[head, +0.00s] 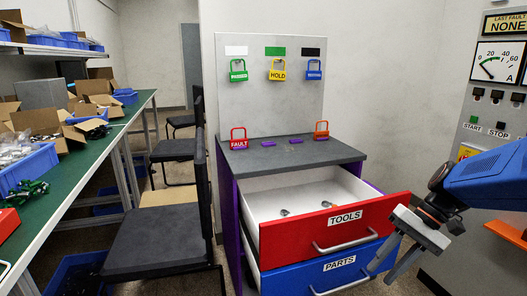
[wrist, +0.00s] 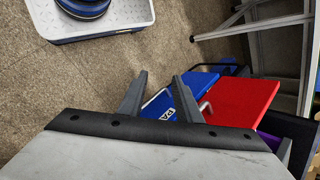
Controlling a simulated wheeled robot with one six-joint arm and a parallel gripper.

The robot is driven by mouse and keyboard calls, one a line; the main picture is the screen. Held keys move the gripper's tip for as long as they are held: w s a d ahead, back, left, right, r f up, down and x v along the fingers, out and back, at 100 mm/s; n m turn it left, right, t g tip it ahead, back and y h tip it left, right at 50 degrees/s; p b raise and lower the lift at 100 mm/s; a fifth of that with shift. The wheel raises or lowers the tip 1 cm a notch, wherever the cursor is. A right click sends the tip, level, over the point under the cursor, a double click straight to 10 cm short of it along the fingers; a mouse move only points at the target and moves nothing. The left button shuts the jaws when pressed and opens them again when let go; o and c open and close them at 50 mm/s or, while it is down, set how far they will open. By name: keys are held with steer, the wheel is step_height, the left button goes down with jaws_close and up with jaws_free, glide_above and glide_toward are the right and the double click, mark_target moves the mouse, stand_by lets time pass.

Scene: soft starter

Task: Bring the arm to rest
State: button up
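My arm, blue with dark joints, reaches in from the right side of the head view. My gripper (head: 381,273) hangs in the air in front of the drawer cabinet, pointing down and left. Its two grey fingers are apart with nothing between them. The wrist view also shows the spread, empty fingers of my gripper (wrist: 160,77). The red TOOLS drawer (head: 347,226) stands pulled out, with a few small things inside. The blue PARTS drawer (head: 320,275) below it also looks pulled out. In the head view the fingers overlap the right end of the blue front; contact cannot be told.
A red FAULT padlock (head: 239,140) and an orange padlock (head: 321,131) stand on the cabinet top (head: 275,156). Several padlocks hang on the board (head: 271,100). A panel with START and STOP (head: 490,110) is at right, chairs (head: 170,230) and a workbench (head: 75,187) at left.

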steer(key=s+n+t+h, duration=0.3)
steer(key=s+t+h, duration=0.3)
steer(key=s, duration=0.4)
steer(key=shift+s+a+n+h, duration=0.2)
steer(key=shift+a+n+h, duration=0.1)
steer(key=shift+h, duration=0.2)
stand_by(0.7)
